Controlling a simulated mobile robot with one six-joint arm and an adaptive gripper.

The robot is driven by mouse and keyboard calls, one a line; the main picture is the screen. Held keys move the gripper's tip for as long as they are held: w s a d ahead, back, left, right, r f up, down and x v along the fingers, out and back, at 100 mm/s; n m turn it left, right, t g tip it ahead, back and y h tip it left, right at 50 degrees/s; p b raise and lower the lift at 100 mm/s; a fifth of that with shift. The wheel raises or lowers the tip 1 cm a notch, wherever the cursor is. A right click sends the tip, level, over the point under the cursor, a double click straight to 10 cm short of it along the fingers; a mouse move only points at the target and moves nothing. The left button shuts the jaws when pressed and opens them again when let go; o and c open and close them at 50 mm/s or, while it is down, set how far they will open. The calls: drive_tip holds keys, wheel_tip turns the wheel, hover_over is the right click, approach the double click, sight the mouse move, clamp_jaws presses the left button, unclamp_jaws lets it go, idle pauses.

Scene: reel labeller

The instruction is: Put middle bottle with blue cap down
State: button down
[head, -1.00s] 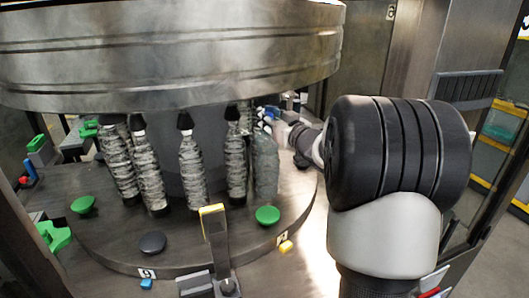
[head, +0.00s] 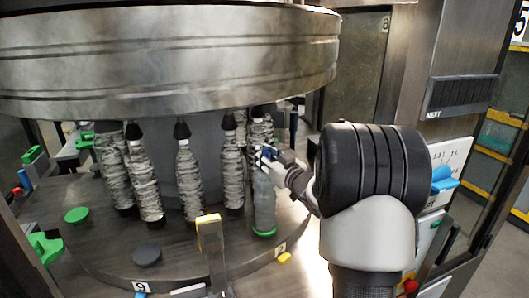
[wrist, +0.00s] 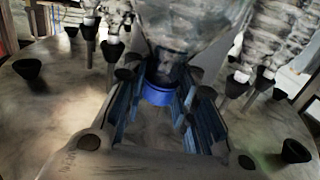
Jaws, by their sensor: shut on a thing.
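My gripper (head: 268,156) is shut on the neck of a clear bottle with a blue cap (head: 264,202) at the right side of the round table. The bottle looks upright, and its base is at a green disc (head: 264,234). I cannot tell if it bears fully on the disc. In the wrist view the blue cap (wrist: 158,95) lies between the two fingers of my gripper (wrist: 160,108), with the clear body beyond it. The fingers hide part of the neck in the head view.
Several label-wrapped bottles (head: 190,177) stand under dark heads below the big metal drum (head: 170,60). One wrapped bottle (head: 258,132) is just behind my gripper. A yellow-topped post (head: 210,235) stands in front. A black disc (head: 147,252) and another green disc (head: 77,214) are empty.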

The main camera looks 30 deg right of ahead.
drive_tip(key=shift+r, duration=0.2)
drive_tip(key=shift+f, duration=0.15)
drive_tip(key=c, duration=1.3)
unclamp_jaws()
drive_tip(key=shift+f, duration=0.1)
drive_tip(key=shift+s, duration=0.1)
drive_tip(key=s, duration=1.2)
drive_tip(key=shift+a, duration=0.35)
drive_tip(key=shift+w, duration=0.15)
